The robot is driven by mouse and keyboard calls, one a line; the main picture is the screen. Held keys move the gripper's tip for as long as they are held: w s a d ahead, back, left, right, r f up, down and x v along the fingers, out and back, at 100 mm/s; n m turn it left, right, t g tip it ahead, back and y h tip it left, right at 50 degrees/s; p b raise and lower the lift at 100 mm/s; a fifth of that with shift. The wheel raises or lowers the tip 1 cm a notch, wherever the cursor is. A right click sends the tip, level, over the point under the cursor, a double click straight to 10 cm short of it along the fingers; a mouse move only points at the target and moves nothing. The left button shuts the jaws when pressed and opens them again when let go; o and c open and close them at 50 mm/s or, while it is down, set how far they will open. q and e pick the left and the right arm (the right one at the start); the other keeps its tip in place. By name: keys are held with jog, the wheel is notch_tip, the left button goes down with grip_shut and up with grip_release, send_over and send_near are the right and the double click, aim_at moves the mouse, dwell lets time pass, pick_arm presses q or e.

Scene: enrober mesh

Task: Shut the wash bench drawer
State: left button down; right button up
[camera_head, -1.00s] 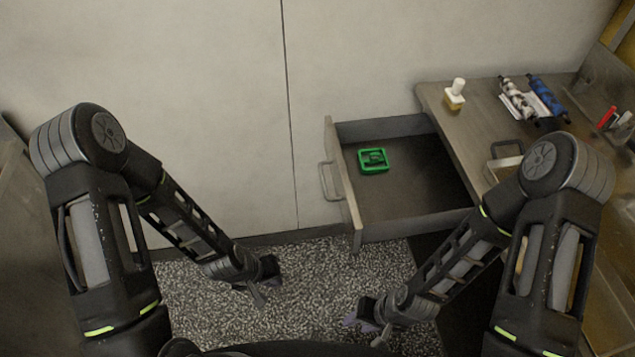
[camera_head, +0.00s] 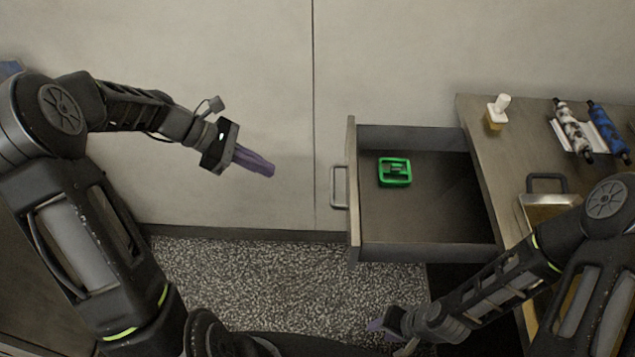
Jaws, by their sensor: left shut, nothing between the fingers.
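The wash bench drawer (camera_head: 428,252) stands pulled out to the left from the bench. Its front panel (camera_head: 353,190) faces left and carries a grey bar handle (camera_head: 338,187). A green square item (camera_head: 395,171) lies inside on the drawer floor. My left gripper (camera_head: 270,168) is raised to the left of the handle, apart from it, with its purple fingers shut and empty, pointing right. My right gripper (camera_head: 378,326) is low, below the drawer in the picture, near the floor. Its fingers are small and partly hidden, so its opening cannot be told.
The bench top (camera_head: 482,150) holds a white-topped stamp-like item (camera_head: 497,112), two rollers (camera_head: 590,130) on a white rest and a metal tray (camera_head: 545,208) with a dark handle. A pale panelled wall (camera_head: 400,50) stands behind. Speckled floor (camera_head: 270,285) is clear left of the drawer.

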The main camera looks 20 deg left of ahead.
pick_arm(q)
jog(key=shift+d+f, duration=0.1)
jog(key=shift+f, duration=0.05)
jog(key=d+r+p+x, duration=0.1)
jog(key=d+r+x, duration=0.1)
jog(key=x, duration=1)
jog(key=shift+w, duration=0.25)
jog(key=shift+d, duration=0.15)
jog(key=p, duration=0.1)
send_over(437, 203)
jog(key=shift+a+r, duration=0.1)
jog(key=shift+a, duration=0.3)
jog(key=shift+d, duration=0.3)
jog(key=shift+d+r, duration=0.1)
jog(key=shift+d, duration=0.05)
